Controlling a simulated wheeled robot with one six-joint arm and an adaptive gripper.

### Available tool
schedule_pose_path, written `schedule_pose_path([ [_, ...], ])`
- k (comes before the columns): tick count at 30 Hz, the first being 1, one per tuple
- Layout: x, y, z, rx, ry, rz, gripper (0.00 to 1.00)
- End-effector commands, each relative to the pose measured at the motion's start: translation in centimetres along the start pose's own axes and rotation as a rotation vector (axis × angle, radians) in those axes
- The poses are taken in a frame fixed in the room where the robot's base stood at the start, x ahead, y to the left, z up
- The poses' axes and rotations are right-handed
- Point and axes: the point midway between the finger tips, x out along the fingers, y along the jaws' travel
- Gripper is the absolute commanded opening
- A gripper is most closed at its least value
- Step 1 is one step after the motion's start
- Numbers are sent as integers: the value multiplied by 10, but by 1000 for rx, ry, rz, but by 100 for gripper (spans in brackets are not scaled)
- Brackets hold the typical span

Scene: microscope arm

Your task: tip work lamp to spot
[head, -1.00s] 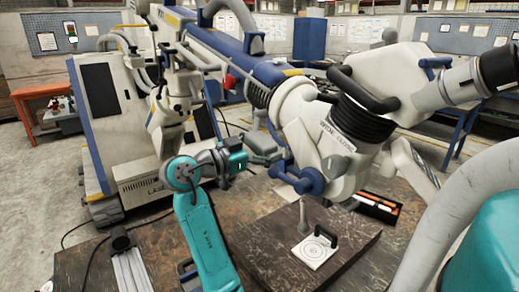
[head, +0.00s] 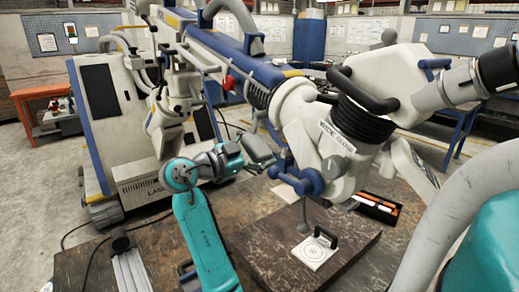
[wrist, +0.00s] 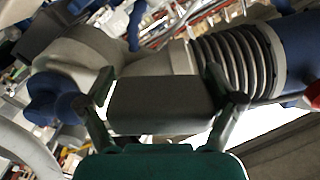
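The jointed white head (head: 345,170) with a black ribbed collar, perhaps the work lamp, hangs from the blue and white boom. Its lower part leans down over a dark board; a thin grey rod (head: 303,215) ends near a white plate (head: 315,252) with concentric rings, perhaps the spot. My gripper (head: 245,153) is left of the head. In the wrist view its fingers (wrist: 163,100) sit against both ends of a dark grey block (wrist: 155,105), seeming shut on it. The block also shows in the head view (head: 259,150). How it joins the head is hidden.
The dark board (head: 275,240) lies on a worn brown table. An open tray with orange-edged items (head: 377,206) lies at the right. A large white cabinet (head: 130,120) stands at the left. The boom (head: 235,55) crosses above my arm.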

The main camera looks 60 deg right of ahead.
Motion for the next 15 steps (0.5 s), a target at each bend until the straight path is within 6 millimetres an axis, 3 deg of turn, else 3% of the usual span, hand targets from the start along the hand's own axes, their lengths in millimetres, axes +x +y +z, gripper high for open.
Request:
schedule_pose_path([
  [11, -1, 0, 0, 0, 0, 1, 100],
  [15, -11, 0, 0, -1, 0, 0, 100],
])
